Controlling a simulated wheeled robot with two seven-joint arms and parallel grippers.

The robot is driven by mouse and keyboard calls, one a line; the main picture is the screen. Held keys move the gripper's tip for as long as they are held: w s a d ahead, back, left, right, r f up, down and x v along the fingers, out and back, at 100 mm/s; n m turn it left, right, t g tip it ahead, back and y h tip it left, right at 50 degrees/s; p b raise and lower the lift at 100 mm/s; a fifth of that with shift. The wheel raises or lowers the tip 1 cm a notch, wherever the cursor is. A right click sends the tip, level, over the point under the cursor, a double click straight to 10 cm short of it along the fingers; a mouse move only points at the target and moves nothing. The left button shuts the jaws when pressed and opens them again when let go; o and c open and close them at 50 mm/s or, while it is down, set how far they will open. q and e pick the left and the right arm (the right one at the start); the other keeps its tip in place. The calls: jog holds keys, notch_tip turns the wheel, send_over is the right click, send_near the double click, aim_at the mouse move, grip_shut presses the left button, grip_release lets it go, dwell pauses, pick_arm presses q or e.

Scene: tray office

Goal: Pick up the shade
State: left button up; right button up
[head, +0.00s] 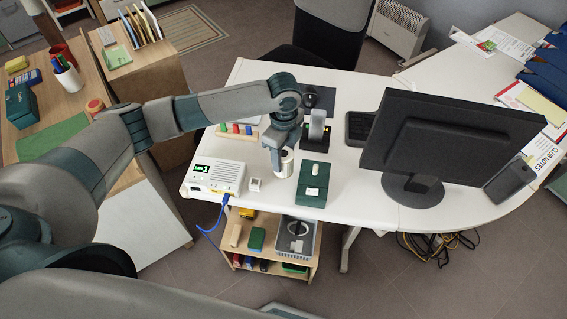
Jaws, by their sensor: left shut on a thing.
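The shade (285,167) seems to be the small white cylinder with a dark top opening on the white desk, near its front edge. My left gripper (283,151) reaches down over it from above and is shut on it, hiding part of its top. I cannot tell whether its bottom touches the desk. Just right of it is a dark green base (312,194) with a small whitish bulb-like piece (315,169) standing on it. My right gripper is not in view.
A white box with a green display (214,178) and a small white block (255,184) stand left of the shade. Behind are a grey upright piece (317,124) on a dark stand and a mouse (311,99). A large monitor (450,145) stands right. Bare desk (350,170) lies between.

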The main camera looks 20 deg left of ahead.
pick_arm(q)
jog(key=shift+r+b, duration=0.45)
jog(key=shift+r, duration=2.2)
jog(key=shift+d, duration=0.15)
